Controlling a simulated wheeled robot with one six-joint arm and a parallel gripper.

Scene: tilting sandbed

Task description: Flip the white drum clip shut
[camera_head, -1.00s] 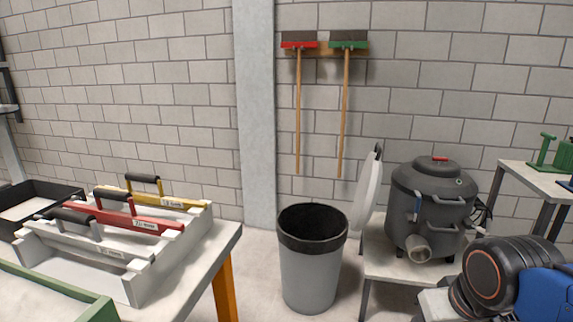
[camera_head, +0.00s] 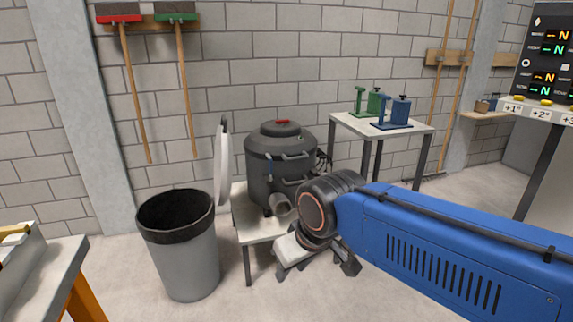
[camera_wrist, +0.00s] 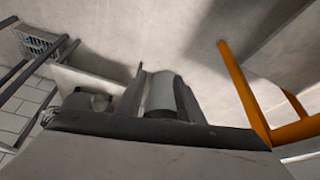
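A dark grey drum (camera_head: 280,165) with a domed lid and a red top handle stands on a low pale table (camera_head: 243,222). I cannot make out a white clip on the drum. My gripper (camera_head: 318,264) is low in front of the drum and to its right, apart from it, with its fingers spread and nothing between them. The gripper's two fingers also show apart in the wrist view (camera_wrist: 160,72). My forearm hides part of the drum's lower right.
A grey bin (camera_head: 187,258) stands left of the low table. A white disc (camera_head: 221,168) stands upright between bin and drum. A table (camera_head: 385,125) with green and blue devices is behind right. A workbench (camera_head: 62,262) is at the left edge.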

